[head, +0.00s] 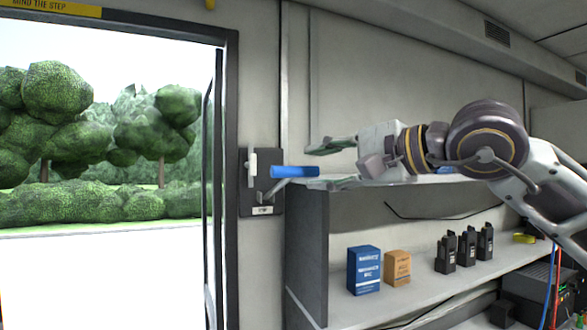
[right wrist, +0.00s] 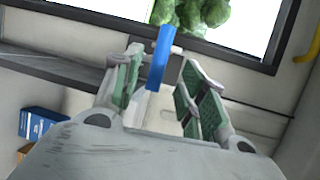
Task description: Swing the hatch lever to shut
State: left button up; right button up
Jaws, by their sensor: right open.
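The hatch lever has a blue handle (head: 295,171) on a grey arm, fixed to a dark wall plate (head: 262,193) beside the doorway. The handle sticks out sideways to the right. My right gripper (head: 318,166) is open, its green-padded fingers above and below the line of the handle's right end. In the right wrist view the blue handle (right wrist: 159,58) shows in the gap between the two fingers (right wrist: 160,66), nearer the left one. I see no clear contact, and the exact depth is hard to tell. My left gripper is not in view.
An open doorway with a dark frame (head: 231,120) is at the left, trees outside. Right of the lever is a shelf unit (head: 307,245) with a blue box (head: 364,270), an orange box (head: 397,267) and black radios (head: 467,246). The shelf top runs close under my right gripper.

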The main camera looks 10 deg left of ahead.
aim_at(299, 170)
jog(key=p+x, duration=0.1)
jog(key=x, duration=0.5)
jog(key=shift+w+a+p, duration=0.15)
jog(key=shift+a+p, duration=0.05)
jog(key=shift+p, duration=0.2)
jog(key=shift+w+a+f, duration=0.15)
jog(key=shift+w+a, duration=0.25)
jog(key=shift+a, duration=0.2)
jog(key=shift+c, duration=0.3)
grip_shut()
